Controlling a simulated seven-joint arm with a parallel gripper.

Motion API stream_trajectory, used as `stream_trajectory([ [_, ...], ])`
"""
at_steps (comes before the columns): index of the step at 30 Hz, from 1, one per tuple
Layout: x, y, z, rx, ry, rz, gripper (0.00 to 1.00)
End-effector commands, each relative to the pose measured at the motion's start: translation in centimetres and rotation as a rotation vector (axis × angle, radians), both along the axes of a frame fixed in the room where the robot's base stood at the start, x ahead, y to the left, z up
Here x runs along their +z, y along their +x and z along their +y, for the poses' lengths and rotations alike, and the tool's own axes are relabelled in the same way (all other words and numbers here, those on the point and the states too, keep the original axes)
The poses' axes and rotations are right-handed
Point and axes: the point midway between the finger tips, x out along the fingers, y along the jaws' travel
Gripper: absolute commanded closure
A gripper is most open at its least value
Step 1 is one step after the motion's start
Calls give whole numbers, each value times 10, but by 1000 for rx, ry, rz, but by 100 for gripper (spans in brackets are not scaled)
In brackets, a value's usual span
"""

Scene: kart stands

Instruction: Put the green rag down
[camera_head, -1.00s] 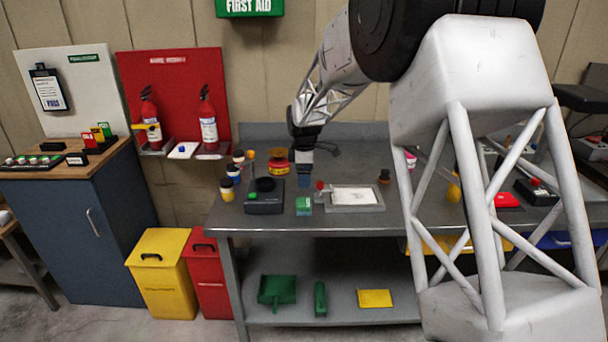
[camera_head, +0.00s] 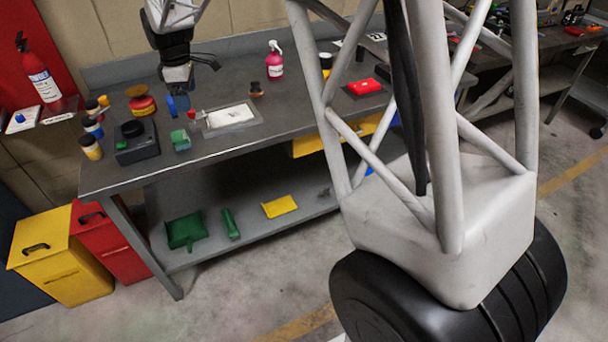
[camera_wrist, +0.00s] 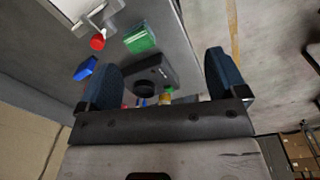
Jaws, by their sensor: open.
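My gripper (camera_head: 179,98) is over the left part of the grey bench. In the wrist view its two dark blue fingers (camera_wrist: 160,80) stand wide apart, with nothing held between them. A small green folded or block-like thing (camera_head: 180,141) lies on the bench top near its front edge. It also shows in the wrist view (camera_wrist: 140,39), apart from the fingers. It may be the green rag, but I cannot tell for sure. No other cloth-like green thing shows on the bench.
A black device (camera_head: 136,142) stands left of the green thing, a framed white tray (camera_head: 231,117) right. A blue block (camera_wrist: 85,68) lies nearby. Small jars (camera_head: 92,146) stand at the left. The lower shelf holds a green dustpan (camera_head: 185,231) and a yellow sheet (camera_head: 280,206).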

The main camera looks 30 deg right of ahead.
Motion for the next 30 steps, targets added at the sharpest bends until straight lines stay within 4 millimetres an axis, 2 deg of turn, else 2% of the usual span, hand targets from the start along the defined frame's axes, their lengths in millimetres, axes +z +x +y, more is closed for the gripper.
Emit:
stream_trajectory([
  [3, 19, -31, -15, -91, 6, -16, 9],
  [13, 56, -118, -50, -345, 26, -55, 9],
  [22, 72, -200, -77, -574, 49, -84, 9],
  [30, 76, -275, -97, -781, 76, -111, 9],
])
